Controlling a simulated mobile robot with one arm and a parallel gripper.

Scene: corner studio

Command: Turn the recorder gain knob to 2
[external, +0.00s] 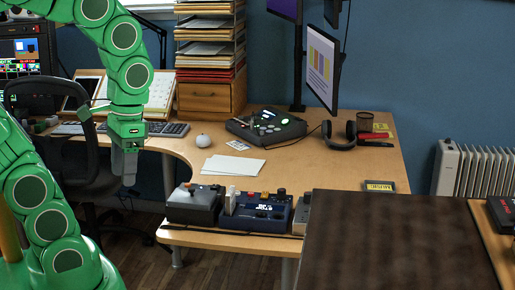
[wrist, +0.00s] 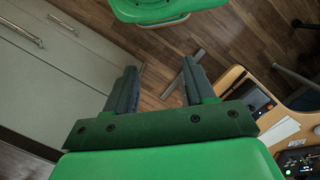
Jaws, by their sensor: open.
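My green arm reaches down on the left of the external view, and my gripper (external: 124,178) hangs left of the desk's front corner, apart from every device. In the wrist view my gripper (wrist: 160,88) is open and empty, with floor between its fingers. A blue box with several knobs and a small lit display (external: 258,211) stands on the front desk edge. A dark device with green lights (external: 265,126) stands farther back and also shows in the wrist view (wrist: 300,162). I cannot tell which is the recorder; the gain knob and its setting are unreadable.
A grey-topped box (external: 194,204) stands left of the blue box. White papers (external: 233,166), a white mouse-like object (external: 203,141) and headphones (external: 339,136) lie on the wooden desk (external: 180,236). A black chair (external: 75,160) is behind my arm. A dark surface (external: 400,240) fills the front right.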

